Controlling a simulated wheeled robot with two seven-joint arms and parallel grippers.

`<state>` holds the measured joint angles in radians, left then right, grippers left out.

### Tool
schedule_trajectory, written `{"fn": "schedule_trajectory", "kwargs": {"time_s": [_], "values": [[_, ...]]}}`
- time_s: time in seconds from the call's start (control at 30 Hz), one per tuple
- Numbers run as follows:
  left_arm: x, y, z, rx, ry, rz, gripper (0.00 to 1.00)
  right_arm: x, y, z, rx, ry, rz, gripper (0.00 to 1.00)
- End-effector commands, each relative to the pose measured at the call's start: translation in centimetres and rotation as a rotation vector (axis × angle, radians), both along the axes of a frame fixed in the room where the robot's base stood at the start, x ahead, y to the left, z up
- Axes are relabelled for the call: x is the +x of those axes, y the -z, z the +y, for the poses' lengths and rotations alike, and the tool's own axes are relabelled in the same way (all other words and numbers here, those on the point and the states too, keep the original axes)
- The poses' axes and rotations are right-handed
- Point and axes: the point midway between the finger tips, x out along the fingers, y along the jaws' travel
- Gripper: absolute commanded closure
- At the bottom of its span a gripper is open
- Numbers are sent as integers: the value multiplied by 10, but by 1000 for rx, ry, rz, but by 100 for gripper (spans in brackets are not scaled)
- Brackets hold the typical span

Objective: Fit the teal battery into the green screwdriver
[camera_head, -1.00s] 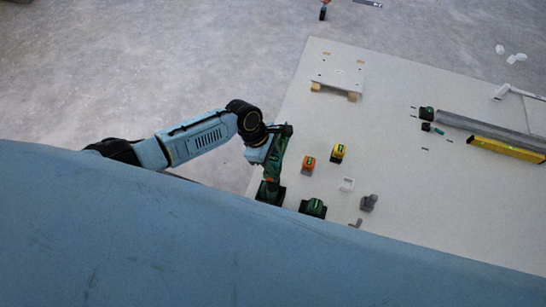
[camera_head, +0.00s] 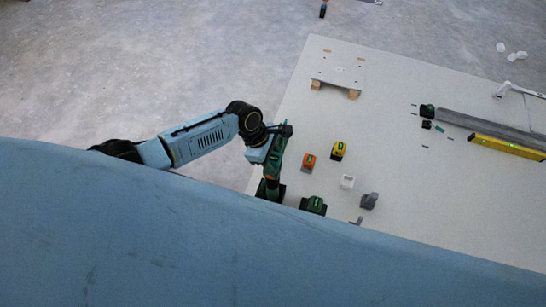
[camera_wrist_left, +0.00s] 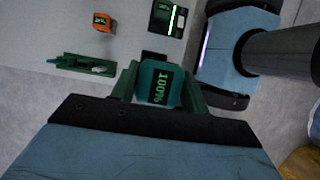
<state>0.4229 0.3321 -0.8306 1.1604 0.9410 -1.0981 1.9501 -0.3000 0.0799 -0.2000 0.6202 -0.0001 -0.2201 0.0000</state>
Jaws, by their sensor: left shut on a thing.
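The left gripper (camera_head: 270,150) is over the near left edge of the board. In the left wrist view it is shut on the teal battery (camera_wrist_left: 160,82), whose display reads 100%, with green pieces close on both sides. In the left wrist view part of a green body (camera_wrist_left: 82,65) shows beyond the battery, which hides the middle. I cannot tell whether battery and screwdriver touch. The right gripper is not in view.
A yellow level (camera_head: 508,147) lies at the right. The board's middle is clear.

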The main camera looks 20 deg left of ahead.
Motion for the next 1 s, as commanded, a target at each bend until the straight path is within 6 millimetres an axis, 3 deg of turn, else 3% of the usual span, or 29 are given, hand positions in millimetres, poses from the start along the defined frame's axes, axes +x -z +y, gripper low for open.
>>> {"fn": "schedule_trajectory", "kwargs": {"time_s": [1.0], "values": [[0, 1, 0, -1, 0, -1, 82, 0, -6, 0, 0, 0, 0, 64]]}}
